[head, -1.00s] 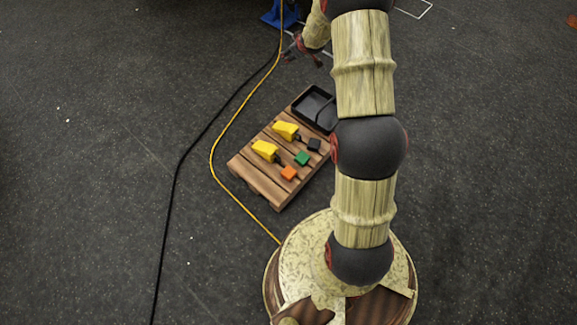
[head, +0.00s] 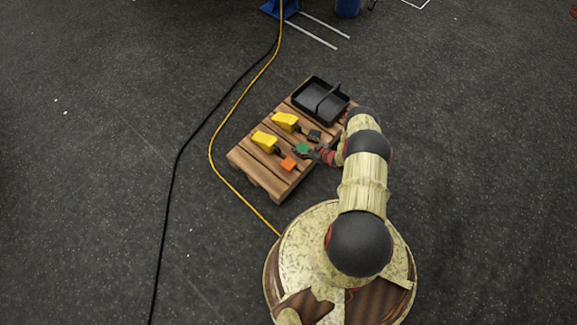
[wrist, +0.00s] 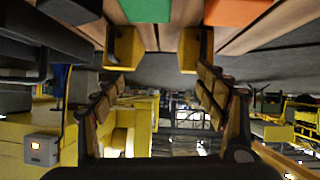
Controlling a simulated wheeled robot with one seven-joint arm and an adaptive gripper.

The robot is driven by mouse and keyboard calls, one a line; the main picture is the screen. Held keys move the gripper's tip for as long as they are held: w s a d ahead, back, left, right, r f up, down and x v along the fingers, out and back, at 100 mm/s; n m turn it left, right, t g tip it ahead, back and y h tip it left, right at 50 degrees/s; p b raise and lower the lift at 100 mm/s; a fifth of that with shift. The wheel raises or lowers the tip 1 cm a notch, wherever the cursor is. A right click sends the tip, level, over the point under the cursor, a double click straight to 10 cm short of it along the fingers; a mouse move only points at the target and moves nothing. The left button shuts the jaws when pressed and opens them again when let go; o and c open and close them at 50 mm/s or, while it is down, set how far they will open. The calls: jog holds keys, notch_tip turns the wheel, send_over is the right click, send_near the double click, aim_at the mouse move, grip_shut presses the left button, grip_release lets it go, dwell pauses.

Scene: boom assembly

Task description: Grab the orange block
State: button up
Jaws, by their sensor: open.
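The orange block (head: 289,164) lies at the near edge of a wooden pallet (head: 245,165). In the wrist view, which is upside down, the orange block (wrist: 236,11) is cut off at the top right. The green block (head: 302,148) is between it and a black block (head: 314,135). My gripper (head: 308,153) is open at the pallet's right side, beside the green block, up and right of the orange one. In the wrist view my gripper (wrist: 157,88) has its fingers apart with nothing between them, and the green block (wrist: 145,10) is at top centre.
Two yellow tapered pieces (head: 265,141) (head: 286,122) lie on the pallet behind the blocks. A black divided tray (head: 310,100) sits at its far end. A yellow cable (head: 222,178) and a black cable (head: 176,165) run along the left. Floor around is mostly clear.

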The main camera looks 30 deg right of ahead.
jog(key=y, duration=0.1)
send_near(289, 163)
jog(key=shift+w+a+f+t, duration=0.2)
jog(key=shift+w, duration=0.35)
jog(key=shift+w+a+f+t, duration=0.15)
jog(key=shift+w+t, duration=0.05)
jog(key=shift+w, duration=0.35)
jog(key=shift+a+f, duration=0.15)
jog(key=shift+a, duration=0.05)
jog(key=b+x, duration=0.1)
jog(key=x, duration=0.2)
jog(key=f+b+x, duration=0.1)
jog(key=b+x, duration=0.1)
jog(key=x, duration=0.2)
jog(key=shift+s, duration=0.25)
jog(key=shift+w+a+b, duration=0.15)
jog(key=shift+w+b, duration=0.15)
jog(key=shift+c, duration=0.5)
jog(key=c, duration=1.3)
